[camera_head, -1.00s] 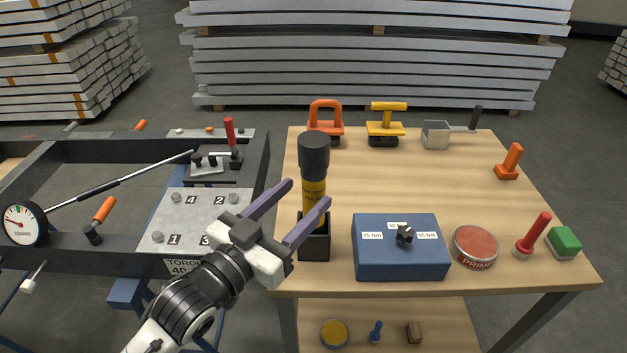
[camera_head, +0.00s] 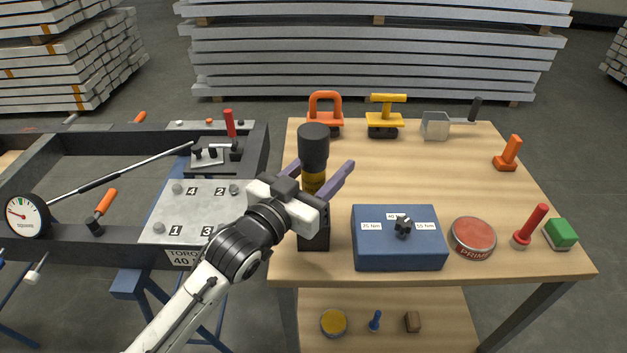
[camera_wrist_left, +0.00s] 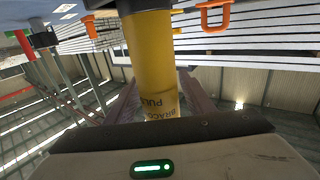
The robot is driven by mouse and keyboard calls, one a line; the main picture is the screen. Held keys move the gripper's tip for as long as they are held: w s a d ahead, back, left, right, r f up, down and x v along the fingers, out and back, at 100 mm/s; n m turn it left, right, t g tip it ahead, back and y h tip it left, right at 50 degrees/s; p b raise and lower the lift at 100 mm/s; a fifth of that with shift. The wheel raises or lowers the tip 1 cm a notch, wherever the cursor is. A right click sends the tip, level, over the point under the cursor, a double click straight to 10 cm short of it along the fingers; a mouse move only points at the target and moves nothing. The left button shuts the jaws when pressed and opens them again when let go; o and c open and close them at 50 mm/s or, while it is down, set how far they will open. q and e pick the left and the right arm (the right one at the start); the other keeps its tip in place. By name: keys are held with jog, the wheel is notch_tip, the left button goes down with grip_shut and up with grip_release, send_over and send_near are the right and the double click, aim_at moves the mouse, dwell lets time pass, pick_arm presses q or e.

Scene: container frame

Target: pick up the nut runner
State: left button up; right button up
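The nut runner (camera_head: 314,150) has a yellow body and a black top. It stands upright in a black holder (camera_head: 314,236) at the table's left front. My left gripper (camera_head: 321,169) is open, with its two purple fingers on either side of the yellow body, above the holder. In the left wrist view, the yellow body (camera_wrist_left: 153,55) stands between the spread fingers (camera_wrist_left: 160,100), close to the palm. I cannot tell whether either finger touches it. My right gripper is not in view.
A blue torque box (camera_head: 398,252) and a red primer tin (camera_head: 473,238) stand right of the holder. Orange (camera_head: 325,115) and yellow (camera_head: 385,118) handled tools stand at the back. The dark frame (camera_head: 80,253) lies left. The table's middle is clear.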

pick_arm(q)
jog(key=c, duration=1.1)
jog(key=shift+r, duration=0.25)
grip_shut()
